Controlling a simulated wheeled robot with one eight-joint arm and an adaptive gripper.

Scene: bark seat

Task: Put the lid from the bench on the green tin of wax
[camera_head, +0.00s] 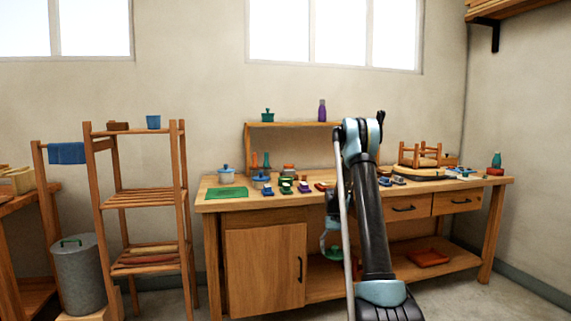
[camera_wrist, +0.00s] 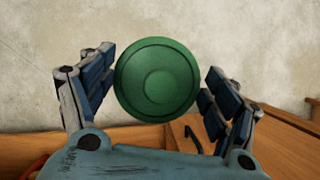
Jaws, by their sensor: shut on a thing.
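My gripper (camera_wrist: 160,88) is shut on a round green lid (camera_wrist: 157,78), seen face-on with concentric rings and a small raised centre, between the two blue-padded fingers. In the head view my gripper (camera_head: 332,228) is low in front of the bench, partly hidden by my arm, and the green lid (camera_head: 334,252) shows just below it. The bench (camera_head: 238,204) carries several small tins and blocks. A small green piece (camera_head: 286,186) stands among them near the front edge; I cannot tell whether it is the tin of wax.
A small stool (camera_head: 420,155) stands at the right. A shelf above the bench holds a green pot (camera_head: 267,115) and a purple bottle (camera_head: 322,111). A red tray (camera_head: 428,258) lies on the lower shelf.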

